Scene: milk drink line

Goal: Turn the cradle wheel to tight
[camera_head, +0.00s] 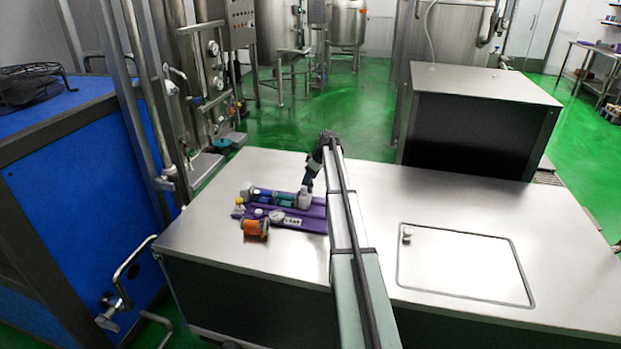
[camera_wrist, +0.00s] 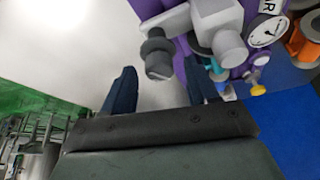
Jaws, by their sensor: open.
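A purple cradle board (camera_head: 314,226) lies on the steel bench, with teal and blue cylinders (camera_head: 278,198) along it. In the head view my gripper (camera_head: 311,180) is just above a whitish part (camera_head: 304,199) of the cradle.
A round gauge (camera_head: 276,216) and an orange cylinder (camera_head: 256,229) sit at the board's near side. A yellow knob (camera_wrist: 258,90) is at its end. A lidded hatch (camera_head: 465,265) is on the right, with bare bench around it. A black-fronted steel box (camera_head: 480,120) stands behind.

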